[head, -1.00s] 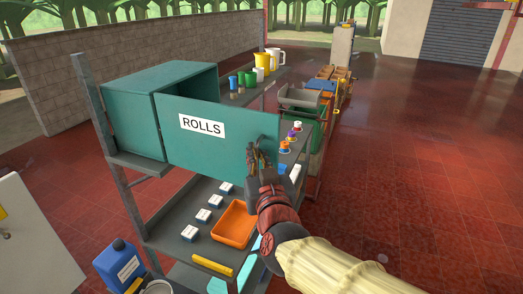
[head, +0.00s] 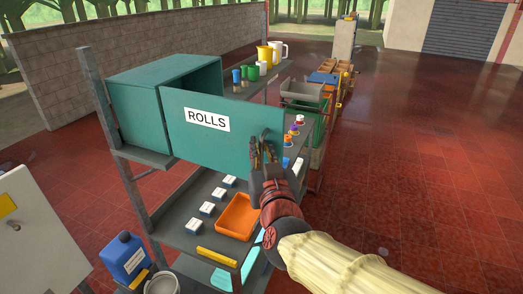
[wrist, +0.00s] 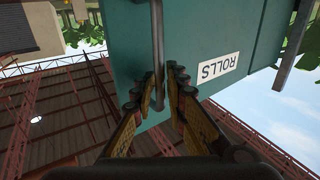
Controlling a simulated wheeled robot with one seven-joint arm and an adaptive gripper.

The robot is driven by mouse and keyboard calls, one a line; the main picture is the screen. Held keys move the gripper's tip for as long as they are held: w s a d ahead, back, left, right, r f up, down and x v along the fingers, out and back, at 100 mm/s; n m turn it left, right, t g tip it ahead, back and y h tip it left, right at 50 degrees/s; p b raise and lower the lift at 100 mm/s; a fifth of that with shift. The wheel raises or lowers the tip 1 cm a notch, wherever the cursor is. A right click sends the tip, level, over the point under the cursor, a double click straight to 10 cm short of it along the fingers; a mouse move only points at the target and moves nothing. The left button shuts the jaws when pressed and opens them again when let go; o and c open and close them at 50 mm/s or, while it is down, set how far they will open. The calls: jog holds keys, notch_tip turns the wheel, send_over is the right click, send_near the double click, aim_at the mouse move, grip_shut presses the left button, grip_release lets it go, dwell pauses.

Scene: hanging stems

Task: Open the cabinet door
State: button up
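The teal cabinet (head: 137,103) stands on the upper shelf of a rack. Its door (head: 222,148), labelled ROLLS, is swung well out, and the cabinet's front opening shows partly behind it. In the wrist view the door (wrist: 215,30) fills the upper middle, with a grey bar handle (wrist: 158,45) running down to my fingers. My gripper (wrist: 162,80) has its fingers close together on either side of the handle, near its end. In the head view my gripper (head: 264,150) is at the door's free edge; the handle is hard to make out there.
The lower shelf holds an orange tray (head: 238,217) and several white boxes (head: 207,208). A blue canister (head: 125,258) and a white cabinet (head: 40,225) are at left. Red floor (head: 430,170) is open at right.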

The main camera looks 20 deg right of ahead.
jog(key=s+a, duration=0.1)
jog(key=s, duration=1.1)
jog(key=s+a+f+n+g+y, duration=0.2)
jog(key=a+f+y, duration=0.15)
jog(key=a, duration=0.35)
jog(key=s+a+f+n+g+y, duration=0.1)
jog(key=a+f+g+y, duration=0.15)
jog(key=a+y, duration=0.35)
jog(key=s+f+n+g+h+b, duration=0.2)
jog(key=s+f+g+b, duration=0.3)
jog(key=f, duration=0.6)
jog(key=s+d+f+m+g+h+b, duration=0.3)
jog(key=d+f+h+b, duration=0.3)
jog(key=d+f+b, duration=0.4)
jog(key=s+d+f+m, duration=0.1)
jog(key=d+f, duration=0.4)
jog(key=d, duration=0.3)
jog(key=shift+s, duration=0.2)
